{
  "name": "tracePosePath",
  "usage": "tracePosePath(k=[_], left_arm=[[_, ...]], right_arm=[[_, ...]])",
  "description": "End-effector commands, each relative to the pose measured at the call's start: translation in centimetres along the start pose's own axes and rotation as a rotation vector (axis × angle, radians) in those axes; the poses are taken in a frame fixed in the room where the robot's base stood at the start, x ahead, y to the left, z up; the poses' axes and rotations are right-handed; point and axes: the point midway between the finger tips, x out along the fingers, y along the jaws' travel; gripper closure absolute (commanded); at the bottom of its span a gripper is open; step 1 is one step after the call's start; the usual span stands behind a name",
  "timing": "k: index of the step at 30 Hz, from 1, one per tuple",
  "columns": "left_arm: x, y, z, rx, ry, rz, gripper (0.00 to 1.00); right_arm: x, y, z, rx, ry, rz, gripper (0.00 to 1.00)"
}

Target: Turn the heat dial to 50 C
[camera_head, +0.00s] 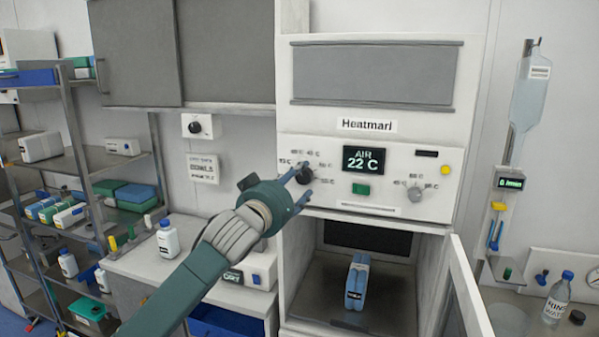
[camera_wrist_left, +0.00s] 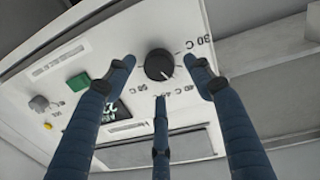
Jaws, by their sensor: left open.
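The black heat dial (camera_head: 304,177) is on the left of the white warmer's control panel (camera_head: 385,207). Its display (camera_head: 363,160) reads AIR 22 C. My left gripper (camera_head: 303,187) is open in front of the dial. In the left wrist view the dial (camera_wrist_left: 159,65) lies between the spread finger tips of my left gripper (camera_wrist_left: 160,72). I cannot tell whether any finger touches it. A pale mark on the dial points to the lower right in that view. Temperature labels ring it, 30 C among them, some partly hidden by fingers. My right gripper is not in view.
A green button (camera_head: 361,188), a grey knob (camera_head: 415,195) and a yellow button (camera_head: 445,170) share the panel. Below, the open compartment holds a blue pack (camera_head: 356,283), with its door (camera_head: 468,290) swung open to the right. A shelf rack (camera_head: 75,150) stands at the left.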

Motion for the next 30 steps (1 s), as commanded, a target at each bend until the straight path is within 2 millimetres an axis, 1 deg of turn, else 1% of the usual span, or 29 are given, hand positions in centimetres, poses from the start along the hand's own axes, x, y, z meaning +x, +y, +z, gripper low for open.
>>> tracePosePath(k=[1,6,16,17,18,20,21,23,30], left_arm=[[0.7,0.1,-0.2,-0.001,-0.002,-0.001,0.47],[2.0,0.0,-0.1,-0.002,0.0,0.0,0.47],[2.3,0.0,0.1,-0.001,0.0,0.0,0.47],[2.3,0.0,0.1,-0.001,0.0,0.0,0.51],[2.3,0.0,0.1,-0.001,0.0,0.0,0.59],[2.3,0.0,0.1,-0.001,0.0,0.0,0.71],[2.3,0.0,0.1,-0.001,0.0,0.0,0.79],[2.3,0.0,0.0,-0.001,0.001,0.0,0.91],[2.3,0.0,-0.1,0.001,0.003,0.0,0.92]], right_arm=[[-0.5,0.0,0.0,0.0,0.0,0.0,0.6],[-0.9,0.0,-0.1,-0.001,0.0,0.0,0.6],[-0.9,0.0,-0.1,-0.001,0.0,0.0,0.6],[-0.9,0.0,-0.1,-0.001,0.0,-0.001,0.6],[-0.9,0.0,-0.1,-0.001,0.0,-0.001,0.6],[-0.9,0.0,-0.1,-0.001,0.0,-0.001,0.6],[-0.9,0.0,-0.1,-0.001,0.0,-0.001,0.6],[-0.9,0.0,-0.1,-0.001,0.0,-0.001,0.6],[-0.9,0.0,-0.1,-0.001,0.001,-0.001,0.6]])
